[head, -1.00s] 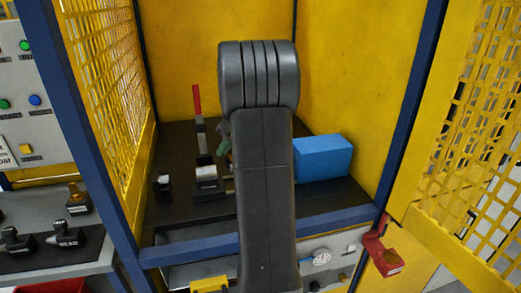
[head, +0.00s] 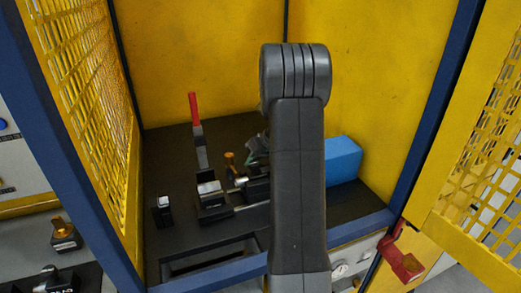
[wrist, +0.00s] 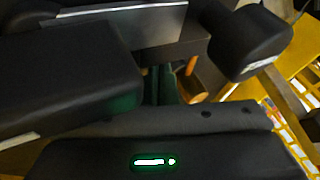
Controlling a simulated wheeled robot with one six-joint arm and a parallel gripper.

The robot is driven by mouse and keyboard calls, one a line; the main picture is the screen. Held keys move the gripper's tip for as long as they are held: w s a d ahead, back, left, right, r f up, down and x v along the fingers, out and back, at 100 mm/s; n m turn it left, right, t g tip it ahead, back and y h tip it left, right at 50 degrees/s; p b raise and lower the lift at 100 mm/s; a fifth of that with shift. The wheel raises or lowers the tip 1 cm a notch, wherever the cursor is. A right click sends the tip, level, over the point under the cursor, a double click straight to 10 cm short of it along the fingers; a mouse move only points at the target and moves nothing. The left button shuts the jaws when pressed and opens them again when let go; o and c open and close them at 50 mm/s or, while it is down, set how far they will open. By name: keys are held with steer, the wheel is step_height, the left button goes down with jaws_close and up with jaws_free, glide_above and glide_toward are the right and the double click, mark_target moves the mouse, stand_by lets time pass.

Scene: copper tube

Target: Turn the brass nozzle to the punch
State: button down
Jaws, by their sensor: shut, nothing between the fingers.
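The small brass nozzle (head: 229,159) stands upright on the dark bench, just left of my arm in the head view. An orange-brass piece, apparently the same nozzle, shows in the wrist view (wrist: 190,92) beside the dark green fingers. My gripper (head: 252,147) is partly hidden behind my arm, a little right of the nozzle; its greenish fingers also show in the wrist view (wrist: 165,86). It is shut and empty. I cannot tell whether it touches the nozzle. A dark block with a silver top (head: 211,197) and a rod stands in front; I cannot tell which part is the punch.
A red-handled lever (head: 194,110) rises behind the block. A blue box (head: 343,160) sits right of my arm. A small black post (head: 164,210) stands at left. Yellow mesh walls (head: 85,90) and blue posts enclose the bench. A red latch (head: 404,262) hangs at front right.

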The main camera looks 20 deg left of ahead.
mark_target(232, 165)
steer(key=shift+s+a+r+p, duration=0.1)
steer(key=shift+s+a+p, duration=0.2)
steer(key=shift+s+a, duration=0.65)
steer(key=shift+s+a+f, duration=0.15)
steer(key=shift+a+f, duration=0.05)
steer(key=shift+s+a+f+b, duration=0.2)
steer(key=shift+b, duration=0.4)
steer(key=shift+s+a+b, duration=0.2)
steer(key=shift+s+b, duration=0.05)
steer(key=shift+b, duration=0.1)
steer(key=shift+r, duration=0.1)
steer(key=shift+d, duration=0.1)
